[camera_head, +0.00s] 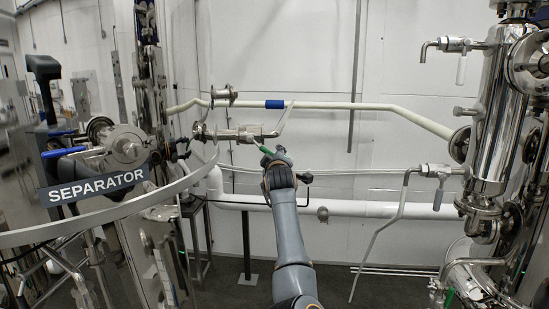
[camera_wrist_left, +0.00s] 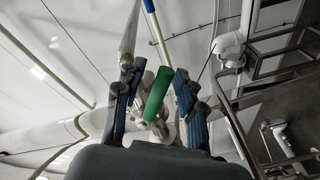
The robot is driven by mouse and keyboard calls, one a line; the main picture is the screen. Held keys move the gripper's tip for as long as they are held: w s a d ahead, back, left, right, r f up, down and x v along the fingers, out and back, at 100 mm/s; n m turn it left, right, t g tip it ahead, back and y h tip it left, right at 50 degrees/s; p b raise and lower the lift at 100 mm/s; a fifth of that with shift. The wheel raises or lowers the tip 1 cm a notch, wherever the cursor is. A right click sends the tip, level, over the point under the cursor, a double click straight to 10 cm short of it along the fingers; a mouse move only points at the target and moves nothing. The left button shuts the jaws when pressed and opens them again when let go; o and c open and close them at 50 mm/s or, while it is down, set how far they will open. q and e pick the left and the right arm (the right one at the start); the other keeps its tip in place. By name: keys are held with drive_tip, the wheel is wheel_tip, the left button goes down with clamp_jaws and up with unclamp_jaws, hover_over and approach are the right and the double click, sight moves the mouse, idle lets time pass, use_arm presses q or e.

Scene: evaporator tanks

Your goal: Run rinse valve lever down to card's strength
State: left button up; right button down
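A green-handled lever (camera_head: 283,153) sits on the pipework in the centre of the head view, below a horizontal steel valve section (camera_head: 240,134). I take it as the rinse valve lever, but no label confirms this. In the left wrist view the green handle (camera_wrist_left: 157,93) stands tilted between the two blue-padded fingers of my left gripper (camera_wrist_left: 156,97). Gaps show on both sides of the handle. No strength card can be made out.
A curved rail with a SEPARATOR sign (camera_head: 97,186) crosses the left foreground. Blue-handled valves (camera_head: 65,152) stand behind it. A shiny steel column (camera_head: 495,120) with pipes and small valves stands at the right. White pipes (camera_head: 360,208) run along the back wall.

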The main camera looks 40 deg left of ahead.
use_arm(q)
drive_tip(key=shift+s+a, duration=0.1)
drive_tip(key=v, duration=1.2)
